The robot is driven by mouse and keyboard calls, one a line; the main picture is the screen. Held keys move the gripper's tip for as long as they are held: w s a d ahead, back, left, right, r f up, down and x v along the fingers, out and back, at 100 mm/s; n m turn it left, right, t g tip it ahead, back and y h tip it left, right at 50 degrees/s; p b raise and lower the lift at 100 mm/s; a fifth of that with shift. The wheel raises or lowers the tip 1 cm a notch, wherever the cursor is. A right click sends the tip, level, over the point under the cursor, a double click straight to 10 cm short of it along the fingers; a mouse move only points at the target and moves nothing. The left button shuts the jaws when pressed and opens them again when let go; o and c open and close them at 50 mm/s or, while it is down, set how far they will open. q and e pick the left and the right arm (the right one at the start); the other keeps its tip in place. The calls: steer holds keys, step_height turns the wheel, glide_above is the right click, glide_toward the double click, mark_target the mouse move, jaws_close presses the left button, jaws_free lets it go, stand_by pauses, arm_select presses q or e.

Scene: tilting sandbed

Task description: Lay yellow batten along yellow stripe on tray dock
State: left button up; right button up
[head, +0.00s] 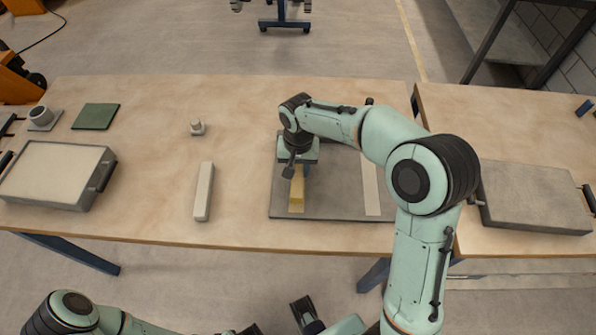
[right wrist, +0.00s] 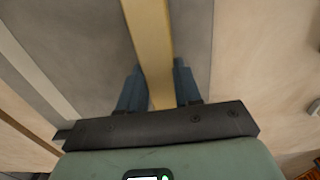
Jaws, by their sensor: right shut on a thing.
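The yellow batten (head: 297,194) is a narrow bar on the grey tray dock (head: 335,205), at its left side, running from front to back. My right gripper (head: 305,170) points down over the dock and is shut on the batten. In the right wrist view, the batten (right wrist: 150,45) runs between my blue fingers (right wrist: 160,88) and up out of the picture. I cannot make out the yellow stripe apart from the batten, or tell if the batten touches the dock.
A pale stripe (head: 370,188) crosses the dock right of the batten. A pale bar (head: 204,192) and a small knobbed piece (head: 197,128) lie to the left. A sand-coloured tray (head: 55,175) is far left, with a green pad (head: 96,116) behind. A grey slab (head: 535,197) is right.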

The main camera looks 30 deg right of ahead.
mark_target(298, 169)
steer(key=shift+f, duration=0.9)
steer(key=shift+f, duration=0.15)
steer(key=o, duration=1.1)
steer(key=shift+r, duration=0.3)
step_height(298, 169, up, 12)
steer(key=shift+f+p, duration=0.15)
steer(key=shift+p, duration=0.65)
